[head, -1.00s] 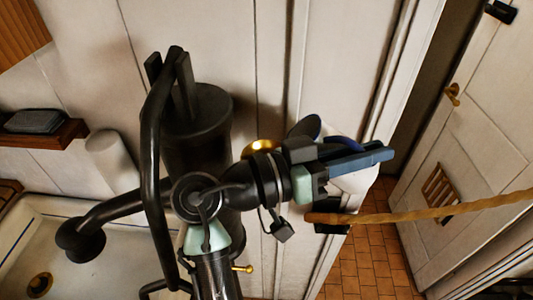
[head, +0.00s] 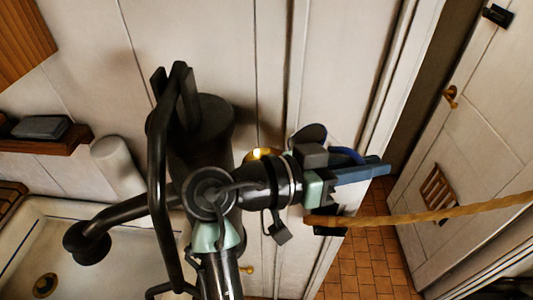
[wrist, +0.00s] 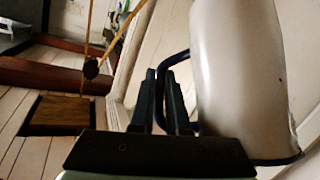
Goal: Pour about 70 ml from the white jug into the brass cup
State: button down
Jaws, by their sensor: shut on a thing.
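In the wrist view the white jug (wrist: 240,75) fills the right side, with a dark blue edge along its lower end and a dark blue handle (wrist: 162,68). My gripper (wrist: 166,88) is shut on this handle, with the jug body beside the fingers. In the head view my gripper (head: 360,173) is at the centre right, and the arm and gripper hide most of the jug. I cannot tell the jug's exact tilt or its contents. A brass-coloured shiny thing (head: 259,153) peeks out behind my arm; I cannot tell whether it is the brass cup.
A white sink (head: 85,255) is at the lower left, and a small wooden shelf (head: 45,140) hangs at the left wall. A twisted rope (head: 430,212) crosses at the right. Beyond it lie an orange tiled floor (head: 360,262) and a pale door (head: 480,120).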

aim_at(347, 194)
jog(key=shift+w+d+f+n+t+y+p, duration=0.15)
jog(key=shift+w+d+f+n+y+p, duration=0.45)
jog(key=shift+y, duration=1.05)
jog(key=shift+w+d+f+n+t+y+p, duration=0.15)
jog(key=shift+f+y+p, duration=0.55)
jog(key=shift+y+p, duration=0.7)
jog(key=shift+w+d+f+n+t+y+p, duration=0.1)
jog(key=shift+w+d+f+n+y+p, duration=0.45)
jog(key=shift+y, duration=1.3)
jog(key=shift+s+a+f, duration=0.1)
jog(key=shift+s, duration=0.15)
